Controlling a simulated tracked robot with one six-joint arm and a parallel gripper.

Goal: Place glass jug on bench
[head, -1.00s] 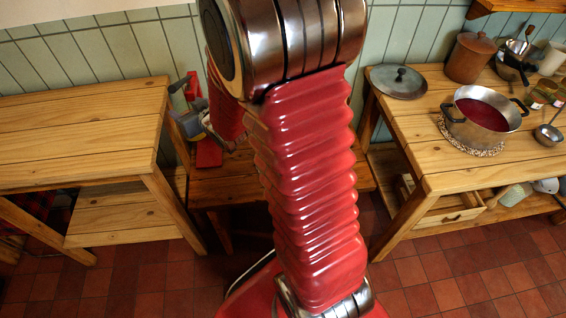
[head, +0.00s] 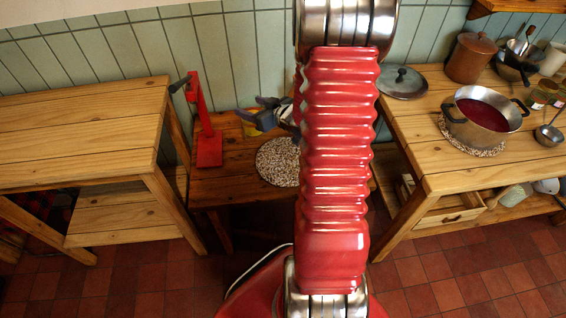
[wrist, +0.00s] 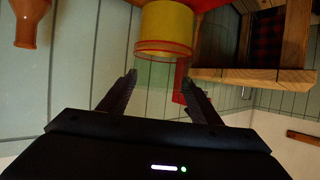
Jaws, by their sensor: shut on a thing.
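In the wrist view, which looks upside down, the clear glass jug (wrist: 166,28) shows yellow contents and red rings near their edge. My gripper (wrist: 160,80) is shut on its clear part, one dark finger on each side. In the head view my gripper (head: 262,112) shows as grey and dark parts just left of my arm, above the low wooden surface (head: 232,185) in the middle, which may be the bench.
A red stand (head: 209,148) and a round speckled mat (head: 279,162) are on the low surface. A bare wooden table (head: 80,130) stands left. The right table (head: 420,140) holds a pot (head: 482,115), a lid (head: 400,82) and a brown crock (head: 469,58).

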